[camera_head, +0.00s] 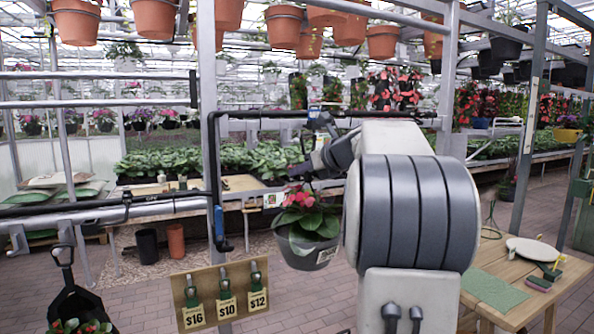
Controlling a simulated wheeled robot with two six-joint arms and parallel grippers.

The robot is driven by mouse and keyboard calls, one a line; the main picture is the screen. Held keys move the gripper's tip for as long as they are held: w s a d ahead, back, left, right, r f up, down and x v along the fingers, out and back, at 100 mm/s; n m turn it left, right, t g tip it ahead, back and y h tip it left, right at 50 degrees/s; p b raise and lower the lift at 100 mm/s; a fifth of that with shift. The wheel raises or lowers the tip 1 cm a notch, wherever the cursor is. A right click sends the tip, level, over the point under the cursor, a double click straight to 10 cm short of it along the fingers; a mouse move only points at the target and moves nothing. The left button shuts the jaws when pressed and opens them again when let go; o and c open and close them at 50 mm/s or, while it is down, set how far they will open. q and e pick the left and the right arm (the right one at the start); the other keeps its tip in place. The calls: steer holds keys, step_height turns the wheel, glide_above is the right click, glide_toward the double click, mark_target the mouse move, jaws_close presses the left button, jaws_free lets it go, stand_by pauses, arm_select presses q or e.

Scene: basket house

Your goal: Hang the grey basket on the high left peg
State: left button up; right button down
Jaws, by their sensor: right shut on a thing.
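The grey basket (314,256) holds a leafy plant with pinkish-red flowers and hangs a little tilted below my right gripper (304,168). The gripper is shut at the top of the basket; the exact grip on its handle is hard to make out. My right arm covers much of the middle and right. At the upper left, a pair of pale horizontal rods (120,103) ends in a black upright end piece (193,88), which looks like the high left peg. The basket is to the right of it and lower. My left gripper is not in view.
A dark basket (72,301) with a black handle is at the lower left. A lower black rod (120,203) crosses the left side. A price board (218,296) stands below centre. Terracotta pots (155,17) hang above. A wooden table (540,280) is at right.

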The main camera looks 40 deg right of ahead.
steer(key=shift+w+d+r+p, duration=0.15)
steer(key=shift+w+p, duration=0.1)
steer(key=shift+w, duration=0.5)
steer(key=shift+w+d+f+p, duration=0.1)
steer(key=shift+w+d+p, duration=0.1)
steer(key=shift+w, duration=0.55)
steer(key=shift+w+d+r+p, duration=0.15)
steer(key=shift+w+p, duration=0.1)
steer(key=shift+w, duration=0.5)
steer(key=shift+f, duration=0.1)
steer(key=shift+p, duration=0.35)
steer(key=w+p, duration=0.2)
steer(key=w, duration=0.1)
steer(key=shift+d, duration=0.4)
steer(key=shift+w+p, duration=0.1)
steer(key=shift+p, duration=0.2)
